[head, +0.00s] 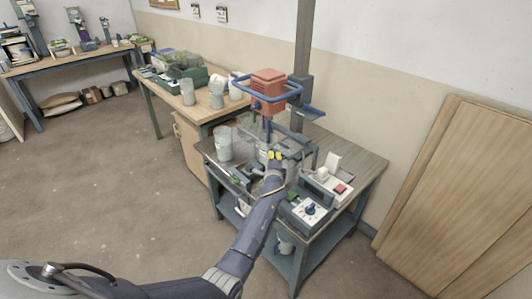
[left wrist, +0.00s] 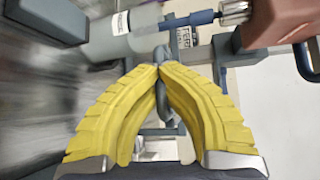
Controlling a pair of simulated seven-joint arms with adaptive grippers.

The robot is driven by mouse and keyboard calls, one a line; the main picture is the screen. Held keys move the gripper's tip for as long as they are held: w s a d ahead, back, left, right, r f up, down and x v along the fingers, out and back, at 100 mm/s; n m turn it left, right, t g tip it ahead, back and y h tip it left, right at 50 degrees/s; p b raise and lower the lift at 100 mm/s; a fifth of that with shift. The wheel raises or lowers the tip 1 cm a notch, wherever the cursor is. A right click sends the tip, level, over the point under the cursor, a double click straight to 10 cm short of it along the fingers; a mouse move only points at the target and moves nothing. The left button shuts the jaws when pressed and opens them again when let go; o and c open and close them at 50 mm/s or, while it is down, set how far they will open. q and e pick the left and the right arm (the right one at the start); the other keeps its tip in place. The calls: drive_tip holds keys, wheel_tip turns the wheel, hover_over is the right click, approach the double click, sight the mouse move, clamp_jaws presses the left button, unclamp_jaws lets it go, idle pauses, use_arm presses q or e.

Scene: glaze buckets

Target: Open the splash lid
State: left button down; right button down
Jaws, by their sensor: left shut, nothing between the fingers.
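The mixing stand has a red motor head (head: 268,84) with a blue ring frame around it. Its shaft runs down to a greyish splash lid area (head: 262,152), which is small and partly hidden behind my gripper. My left gripper (head: 274,156) is at that spot, its yellow fingers shut. In the left wrist view the fingertips (left wrist: 160,68) meet with nothing clear between them. A dark grey loop-like part (left wrist: 163,54) is right at the tips; I cannot tell if they touch it. The red motor head (left wrist: 285,18) shows at upper right. My right gripper is not in view.
A control box with a blue knob (head: 311,209) and a white box with a red button (head: 340,188) stand right of my arm. A clear container (head: 223,143) stands left of the stand. Wooden boards (head: 465,200) lean at the right wall. The floor at left is open.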

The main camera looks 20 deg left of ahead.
use_arm(q)
drive_tip(key=c, duration=2.1)
unclamp_jaws()
drive_tip(key=shift+d, duration=0.3)
drive_tip(key=shift+o, duration=0.9)
drive_tip(key=shift+w, duration=0.1)
drive_tip(key=o, duration=0.4)
drive_tip(key=shift+a, duration=0.1)
drive_tip(key=v, duration=1.2)
